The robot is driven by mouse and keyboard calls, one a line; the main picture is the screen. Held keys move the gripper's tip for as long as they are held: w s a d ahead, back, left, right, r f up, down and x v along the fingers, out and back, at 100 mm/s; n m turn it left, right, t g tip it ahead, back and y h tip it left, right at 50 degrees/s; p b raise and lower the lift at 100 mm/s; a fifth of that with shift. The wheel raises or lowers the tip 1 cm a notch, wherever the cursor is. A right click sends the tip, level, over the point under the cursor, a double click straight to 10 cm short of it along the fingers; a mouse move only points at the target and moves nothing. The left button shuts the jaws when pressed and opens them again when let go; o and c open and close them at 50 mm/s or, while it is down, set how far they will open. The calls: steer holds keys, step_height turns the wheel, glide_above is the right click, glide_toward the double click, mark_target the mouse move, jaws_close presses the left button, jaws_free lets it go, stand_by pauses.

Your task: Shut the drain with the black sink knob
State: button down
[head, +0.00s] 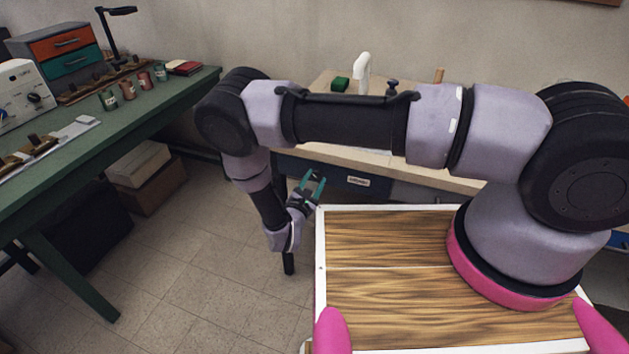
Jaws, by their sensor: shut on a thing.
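A small dark knob (393,87) stands on the wooden bench top, just right of the white curved spout (362,69); it looks like the sink knob. My gripper (314,180) has teal fingers and is in front of the bench, lower and to the left of the knob, well apart from it. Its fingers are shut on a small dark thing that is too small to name. My arm crosses in front of the bench and hides the basin area, so the drain does not show.
The sink bench (440,178) has a dark blue front with a label. The tiled floor between is clear.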

steer(key=n, duration=1.2)
steer(key=shift+n, duration=2.2)
steer(key=shift+f, duration=0.1)
steer(key=shift+c, duration=1.7)
jaws_free()
steer(key=v, duration=1.1)
